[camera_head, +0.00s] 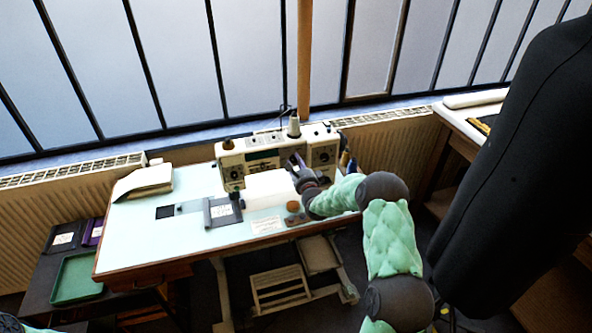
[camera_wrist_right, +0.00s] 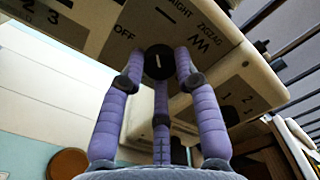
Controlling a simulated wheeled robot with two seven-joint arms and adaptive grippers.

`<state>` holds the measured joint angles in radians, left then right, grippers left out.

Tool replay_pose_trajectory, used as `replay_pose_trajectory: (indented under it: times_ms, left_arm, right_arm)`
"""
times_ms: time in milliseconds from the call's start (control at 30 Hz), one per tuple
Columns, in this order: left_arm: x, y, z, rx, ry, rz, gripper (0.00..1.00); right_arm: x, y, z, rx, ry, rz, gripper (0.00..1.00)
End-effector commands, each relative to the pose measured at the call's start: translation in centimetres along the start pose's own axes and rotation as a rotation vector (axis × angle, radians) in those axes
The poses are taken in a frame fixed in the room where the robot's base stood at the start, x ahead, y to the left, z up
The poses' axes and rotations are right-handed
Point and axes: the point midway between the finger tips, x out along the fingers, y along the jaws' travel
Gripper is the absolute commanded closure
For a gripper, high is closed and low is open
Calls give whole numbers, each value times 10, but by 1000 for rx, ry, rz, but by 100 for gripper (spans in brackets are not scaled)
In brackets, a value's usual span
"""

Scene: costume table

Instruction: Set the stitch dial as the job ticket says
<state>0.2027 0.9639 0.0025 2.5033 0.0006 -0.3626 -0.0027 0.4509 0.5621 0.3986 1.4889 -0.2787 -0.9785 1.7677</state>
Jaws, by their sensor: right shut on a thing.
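The cream sewing machine (camera_head: 262,158) stands at the back of the pale table. In the wrist view, its black stitch dial (camera_wrist_right: 159,62) has a light pointer line and sits between the printed words OFF, STRAIGHT (partly cut off) and ZIGZAG with a zigzag mark. My right gripper (camera_head: 297,166) reaches the machine's front; in the wrist view its purple fingers (camera_wrist_right: 158,75) are shut around the dial. A white card (camera_head: 266,225) and a dark board with a white paper (camera_head: 222,211) lie on the table; their writing is too small to read. My left gripper is out of view.
An open book (camera_head: 143,182) lies at the table's left. A round brown item (camera_head: 292,206) lies near my right forearm. A green tray (camera_head: 77,278) sits on a low stand at left. A black dress form (camera_head: 510,170) stands close at right.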

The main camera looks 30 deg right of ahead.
Motion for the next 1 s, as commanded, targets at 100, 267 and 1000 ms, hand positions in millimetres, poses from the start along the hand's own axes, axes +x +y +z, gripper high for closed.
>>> replay_pose_trajectory:
  times_ms: [100,267,1000]
  left_arm:
    - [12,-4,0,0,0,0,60]
    - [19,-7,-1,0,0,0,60]
    - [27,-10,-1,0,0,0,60]
  right_arm:
    - [1,-4,-4,86,6,-13,100]
    - [1,-5,-4,182,6,-14,100]
    - [1,-6,-5,295,8,-13,100]
